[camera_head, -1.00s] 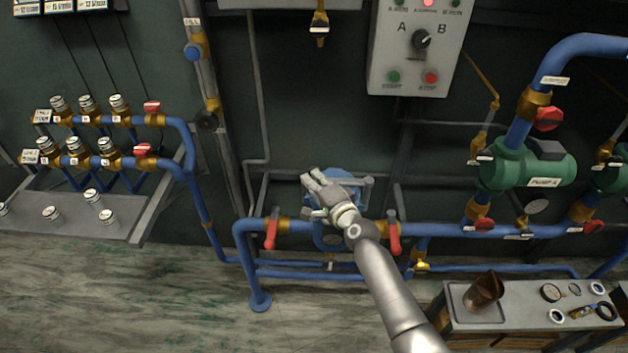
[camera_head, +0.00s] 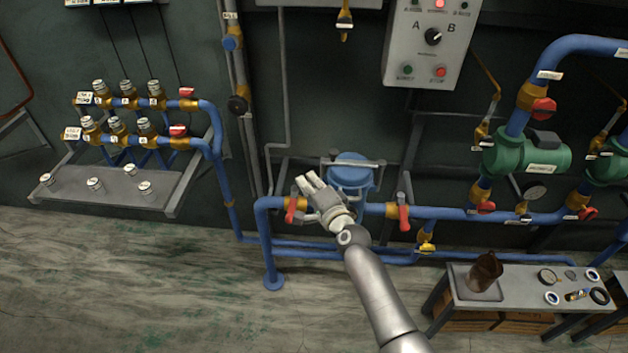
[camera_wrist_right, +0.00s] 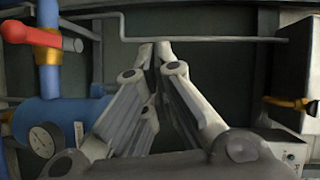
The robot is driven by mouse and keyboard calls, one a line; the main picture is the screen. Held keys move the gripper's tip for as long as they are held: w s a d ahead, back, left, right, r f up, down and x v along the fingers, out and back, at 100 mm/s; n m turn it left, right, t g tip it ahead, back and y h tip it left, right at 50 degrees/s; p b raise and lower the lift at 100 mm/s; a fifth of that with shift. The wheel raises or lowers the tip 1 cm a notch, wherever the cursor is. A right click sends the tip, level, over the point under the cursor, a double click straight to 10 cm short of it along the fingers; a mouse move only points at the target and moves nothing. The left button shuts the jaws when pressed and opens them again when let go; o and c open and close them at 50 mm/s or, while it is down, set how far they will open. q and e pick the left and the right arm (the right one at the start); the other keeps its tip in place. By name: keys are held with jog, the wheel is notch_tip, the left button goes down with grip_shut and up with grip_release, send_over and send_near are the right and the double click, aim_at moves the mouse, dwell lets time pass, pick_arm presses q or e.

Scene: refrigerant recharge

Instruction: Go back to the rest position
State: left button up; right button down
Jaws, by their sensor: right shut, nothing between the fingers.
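My right gripper (camera_head: 308,184) is in front of the blue pipework, just left of a round blue housing (camera_head: 351,172). Its fingers are closed together and hold nothing. In the right wrist view the two fingertips (camera_wrist_right: 162,48) meet, with dark wall and a thin grey pipe behind them. The right arm reaches in from the bottom of the head view. My left gripper is in neither view.
Red-handled valves (camera_head: 404,217) flank the blue housing on the pipe. A manifold shelf (camera_head: 110,190) is at left, a control box (camera_head: 433,40) above, a green pump (camera_head: 525,153) at right, and a bench (camera_head: 520,287) at lower right. The floor at lower left is clear.

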jog(key=s+d+f+n+g+h, duration=0.15)
jog(key=s+d+f, duration=0.25)
jog(key=s+f, duration=0.6)
jog(key=s+d+f+n+g+h, duration=0.1)
jog(key=s+d+f+n+g, duration=0.45)
jog(key=f, duration=0.85)
jog(key=s+d+f+h, duration=0.2)
jog(key=s+d+f, duration=0.1)
jog(key=s+f, duration=0.75)
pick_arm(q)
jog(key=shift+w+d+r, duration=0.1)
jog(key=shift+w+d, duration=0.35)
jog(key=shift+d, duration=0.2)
pick_arm(e)
jog(key=s+d+f+n+g, duration=0.2)
jog(key=s+d+f, duration=0.2)
jog(key=s, duration=0.7)
jog(key=s+d+f+n+g+h, duration=0.1)
jog(key=s+d+f, duration=0.3)
jog(key=s, duration=0.7)
jog(key=s+d+f+n+g+h, duration=0.1)
jog(key=s+d+f+n+g, duration=0.2)
jog(key=s+f, duration=0.3)
jog(key=s+d, duration=0.1)
jog(key=s, duration=0.4)
jog(key=shift+s+d+n+g, duration=0.35)
jog(key=shift+n+g, duration=0.05)
jog(key=shift+h, duration=0.25)
